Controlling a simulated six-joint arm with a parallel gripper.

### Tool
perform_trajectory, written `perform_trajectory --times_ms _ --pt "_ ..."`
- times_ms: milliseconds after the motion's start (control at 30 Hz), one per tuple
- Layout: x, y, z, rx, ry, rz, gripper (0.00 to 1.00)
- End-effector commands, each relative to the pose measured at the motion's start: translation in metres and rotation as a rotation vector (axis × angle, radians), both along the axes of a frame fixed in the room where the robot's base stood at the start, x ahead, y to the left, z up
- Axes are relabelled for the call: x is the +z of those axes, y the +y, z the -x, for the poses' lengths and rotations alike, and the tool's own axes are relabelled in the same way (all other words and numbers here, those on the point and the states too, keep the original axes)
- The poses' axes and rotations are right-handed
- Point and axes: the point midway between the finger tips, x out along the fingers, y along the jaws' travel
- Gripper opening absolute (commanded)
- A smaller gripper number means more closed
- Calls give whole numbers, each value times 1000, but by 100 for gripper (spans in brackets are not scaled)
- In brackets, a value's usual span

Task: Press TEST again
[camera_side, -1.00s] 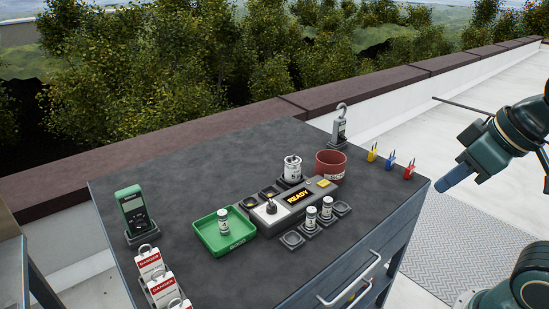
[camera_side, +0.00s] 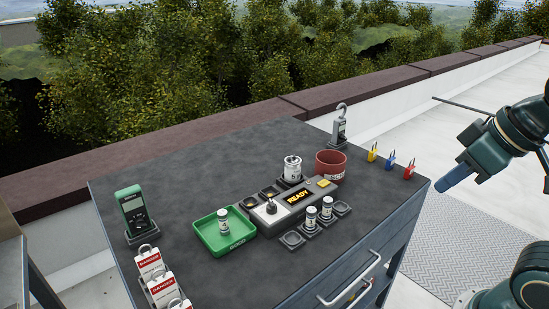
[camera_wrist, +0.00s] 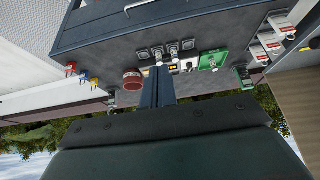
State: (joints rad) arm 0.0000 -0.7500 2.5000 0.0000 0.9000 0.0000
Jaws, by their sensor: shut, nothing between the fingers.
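The grey tester (camera_side: 265,217) sits on the dark bench top, and its display (camera_side: 297,197) reads READY in yellow. A yellow button (camera_side: 323,184) is on the tester's right end; its lettering is too small to read. A dark knob-like part (camera_side: 271,206) stands on a light plate at the tester's left end. My gripper (camera_side: 447,186) is shut and empty, off the bench's right edge and well apart from the tester. In the wrist view my shut gripper (camera_wrist: 158,72) points toward the bench and overlaps part of the tester in the picture.
A green tray (camera_side: 240,244) holds one small canister. Two more canisters (camera_side: 311,218) stand on pads in front of the tester. A larger can (camera_side: 292,168) and a red bin (camera_side: 331,163) stand behind. Coloured padlocks (camera_side: 390,162) line the right edge. A green meter (camera_side: 132,208) stands left.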

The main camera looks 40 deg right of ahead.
Motion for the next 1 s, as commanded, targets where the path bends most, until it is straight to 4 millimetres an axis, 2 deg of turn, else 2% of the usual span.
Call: perform_trajectory --times_ms 367,567,767,1000 --pt "0 0 -2 -3 -1 -1 0" --pt "2 -1 -14 -17 -8 -10 0" --pt "5 -2 -42 -50 -24 -34 0" --pt "5 -7 -87 -105 -55 -77 0"
